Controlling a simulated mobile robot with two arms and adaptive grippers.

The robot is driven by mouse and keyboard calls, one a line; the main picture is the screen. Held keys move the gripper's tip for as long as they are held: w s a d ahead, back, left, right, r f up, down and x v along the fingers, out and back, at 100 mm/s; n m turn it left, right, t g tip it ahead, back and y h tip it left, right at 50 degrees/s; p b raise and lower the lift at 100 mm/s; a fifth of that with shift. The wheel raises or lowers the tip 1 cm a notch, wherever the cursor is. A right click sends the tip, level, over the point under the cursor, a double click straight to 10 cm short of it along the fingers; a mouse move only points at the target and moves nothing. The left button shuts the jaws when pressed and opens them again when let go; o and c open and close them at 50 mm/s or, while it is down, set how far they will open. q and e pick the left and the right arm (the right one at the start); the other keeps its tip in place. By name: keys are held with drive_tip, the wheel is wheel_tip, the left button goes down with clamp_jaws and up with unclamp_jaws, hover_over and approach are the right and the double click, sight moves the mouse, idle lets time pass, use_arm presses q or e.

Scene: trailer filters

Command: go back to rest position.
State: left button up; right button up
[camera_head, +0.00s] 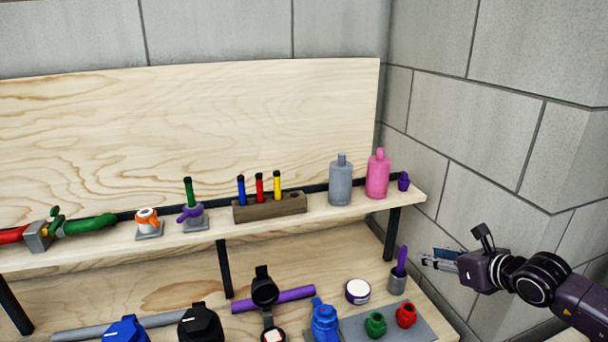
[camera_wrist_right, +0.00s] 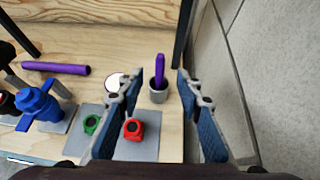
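My right gripper (camera_head: 440,260) is at the right of the head view, beside the right end of the workbench. In the right wrist view its two fingers (camera_wrist_right: 160,115) stand wide apart with nothing between their pads. A grey cup (camera_head: 397,280) with a purple stick (camera_head: 402,260) stands on the bench just left of the gripper, apart from it in the head view. The cup (camera_wrist_right: 158,92) also shows beyond the fingers in the right wrist view. My left gripper is in neither view.
A red part (camera_head: 406,315) and a green part (camera_head: 375,324) sit on a grey plate (camera_head: 418,332). The upper shelf (camera_head: 320,217) holds a grey bottle (camera_head: 340,180), a pink bottle (camera_head: 378,174) and a wooden block (camera_head: 270,208). A block wall (camera_head: 500,130) rises at the right.

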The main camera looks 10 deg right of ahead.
drive_tip(key=s+a+r+m+t+y, duration=0.1)
drive_tip(key=s+a+r+m+t, duration=0.1)
drive_tip(key=a+r+m+t, duration=0.3)
drive_tip(key=s+a+r+m+t+y, duration=0.2)
drive_tip(key=a+m+t, duration=0.1)
drive_tip(key=a+m, duration=0.4)
drive_tip(key=s+d+f+m+g+h, duration=0.35)
drive_tip(key=s+f+m+h, duration=0.2)
drive_tip(key=f+m, duration=0.35)
drive_tip(key=s+d+f+m+g+h, duration=0.2)
drive_tip(key=s+f+m+g+h, duration=0.35)
drive_tip(key=m, duration=0.55)
drive_tip(key=s+a+f+m+g+y, duration=0.4)
drive_tip(key=s+a+f+g+y, duration=0.3)
drive_tip(key=s+a+f, duration=0.85)
wheel_tip(320, 180, down, 25)
drive_tip(key=s+a+g, duration=0.2)
drive_tip(key=s, duration=0.1)
drive_tip(key=s+d+f, duration=0.3)
drive_tip(key=s+f, duration=1.3)
drive_tip(key=s, duration=0.1)
drive_tip(key=shift+n+g+h, duration=0.3)
drive_tip(key=shift+n+g, duration=0.1)
